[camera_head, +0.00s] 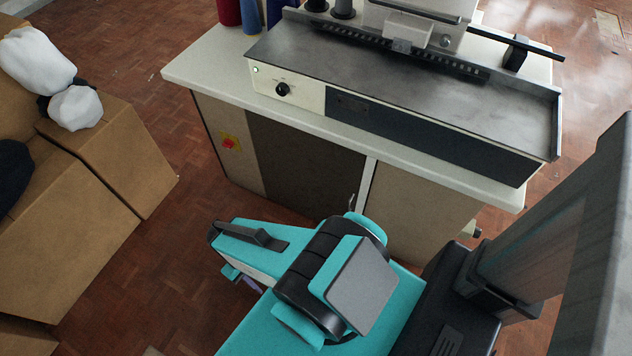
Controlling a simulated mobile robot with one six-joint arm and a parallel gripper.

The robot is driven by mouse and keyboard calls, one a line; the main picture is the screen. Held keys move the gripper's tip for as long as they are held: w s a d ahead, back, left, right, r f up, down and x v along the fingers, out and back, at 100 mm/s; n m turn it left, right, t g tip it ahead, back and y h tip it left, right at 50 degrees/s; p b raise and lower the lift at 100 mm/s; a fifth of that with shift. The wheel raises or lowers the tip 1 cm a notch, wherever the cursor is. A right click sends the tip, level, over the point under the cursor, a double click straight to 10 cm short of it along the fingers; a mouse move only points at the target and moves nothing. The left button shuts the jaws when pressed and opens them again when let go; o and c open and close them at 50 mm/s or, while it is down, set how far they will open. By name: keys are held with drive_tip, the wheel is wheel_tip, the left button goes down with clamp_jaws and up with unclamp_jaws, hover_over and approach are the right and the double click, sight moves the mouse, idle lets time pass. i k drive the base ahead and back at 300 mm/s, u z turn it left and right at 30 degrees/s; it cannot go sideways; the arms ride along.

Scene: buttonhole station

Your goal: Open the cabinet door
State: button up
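The cabinet (222,112) is the beige base under the machine's worktop. Its front has a dark brown panel (300,158) in the middle and a beige panel (415,208) to the right, with a pale upright strip between them. A small, thin handle-like piece (352,203) shows near the dark panel's right edge, just above my arm. I cannot tell for sure which panel is the door; no clear gap shows. My teal arm is folded in front of the cabinet. Small parts at its left end, perhaps my gripper (237,274), show below a link; the fingertips are not clear.
A red switch on a yellow plate (229,144) is on the cabinet's left part. The machine (400,85) and thread spools (229,12) stand on the worktop. Cardboard boxes (75,225) with white bundles fill the left. Parquet floor (185,235) is free between boxes and cabinet.

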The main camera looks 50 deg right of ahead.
sight(315, 176)
drive_tip(key=u, duration=1.25)
drive_tip(key=k, duration=0.1)
drive_tip(key=z, duration=2.8)
drive_tip(key=k, duration=0.9)
drive_tip(key=u, duration=0.15)
drive_tip(key=i, duration=0.8)
